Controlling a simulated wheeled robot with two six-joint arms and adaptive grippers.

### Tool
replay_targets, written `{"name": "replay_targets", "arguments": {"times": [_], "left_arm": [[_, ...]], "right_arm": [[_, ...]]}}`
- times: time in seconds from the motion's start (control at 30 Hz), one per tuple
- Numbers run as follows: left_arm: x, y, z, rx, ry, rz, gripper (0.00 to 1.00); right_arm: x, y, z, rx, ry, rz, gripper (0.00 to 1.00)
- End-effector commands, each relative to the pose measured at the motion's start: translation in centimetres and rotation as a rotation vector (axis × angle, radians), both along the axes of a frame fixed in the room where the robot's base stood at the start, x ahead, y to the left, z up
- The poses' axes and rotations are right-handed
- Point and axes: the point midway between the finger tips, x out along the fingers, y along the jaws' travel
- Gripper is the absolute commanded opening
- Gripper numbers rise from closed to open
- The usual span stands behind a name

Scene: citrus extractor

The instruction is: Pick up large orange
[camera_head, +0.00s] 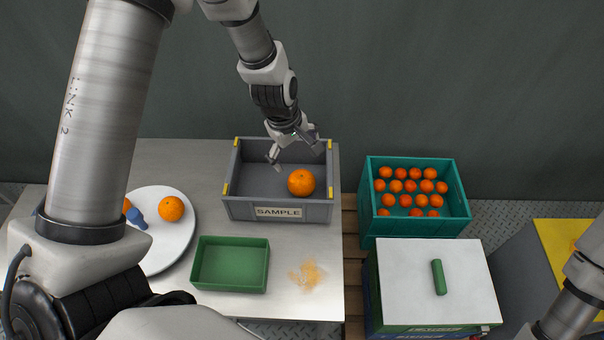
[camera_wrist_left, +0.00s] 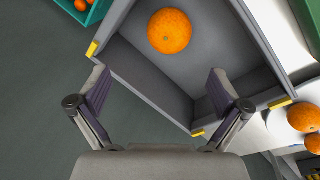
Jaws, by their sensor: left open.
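A large orange (camera_head: 301,182) sits in the grey bin marked SAMPLE (camera_head: 262,211), near its front right corner. It also shows in the left wrist view (camera_wrist_left: 170,31), beyond the fingertips. My left gripper (camera_head: 293,150) is open and empty, above the back part of the bin. In the left wrist view its two fingers (camera_wrist_left: 158,88) are spread wide and apart from the orange. Another orange (camera_head: 171,208) lies on the round white plate (camera_head: 182,237) at the left, with a second orange (camera_head: 127,205) partly hidden by my arm. The right gripper is not visible.
A green tray (camera_head: 231,289) and an orange smear (camera_head: 307,275) are in front of the bin. A teal crate (camera_head: 415,232) of several small oranges stands to the right. A green cylinder (camera_head: 439,277) lies on a white lid (camera_head: 405,295). A blue item (camera_head: 137,218) is on the plate.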

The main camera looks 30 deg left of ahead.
Motion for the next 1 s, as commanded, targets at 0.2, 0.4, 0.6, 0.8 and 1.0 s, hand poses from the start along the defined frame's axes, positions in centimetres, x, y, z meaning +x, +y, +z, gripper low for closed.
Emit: {"name": "replay_targets", "arguments": {"times": [0.2,0.4,0.6,0.8,1.0], "left_arm": [[0.0,0.0,-4.7,0.001,-0.001,-0.001,1.0],[0.1,-0.1,-6.8,0.001,-0.001,-0.002,1.0],[0.5,-0.3,-9.4,0.001,-0.001,-0.002,1.0],[1.1,-0.5,-13.1,0.001,-0.001,-0.002,1.0],[1.3,-0.6,-13.4,0.001,-0.001,-0.001,1.0]], "right_arm": [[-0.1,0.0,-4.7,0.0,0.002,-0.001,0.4],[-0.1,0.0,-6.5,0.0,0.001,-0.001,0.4],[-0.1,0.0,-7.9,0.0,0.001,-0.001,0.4],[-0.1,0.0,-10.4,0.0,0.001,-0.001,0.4],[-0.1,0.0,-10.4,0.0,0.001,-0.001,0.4]]}}
